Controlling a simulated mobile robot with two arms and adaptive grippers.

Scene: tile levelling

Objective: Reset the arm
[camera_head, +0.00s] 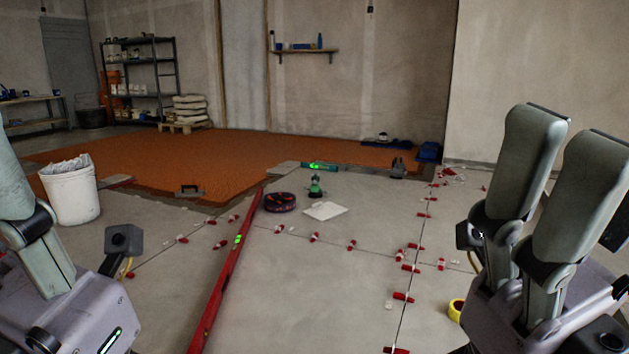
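My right gripper (567,130) is raised close to the camera at the right, fingers pointing up. Its two fingers stand apart with wall showing between them, and nothing is held. My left gripper (22,215) is at the left edge, also pointing up. Only one of its fingers shows and the picture edge cuts it off, so its opening cannot be judged. Both grippers are clear of the things on the floor.
A long red level (215,298) lies on grey tiles, with red clips (403,297) along the joints. A black-red round item (280,202), a green tool (316,187) and a white tile (325,211) lie beyond. A white bucket (70,196) stands left; yellow tape (456,310) lies near my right gripper.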

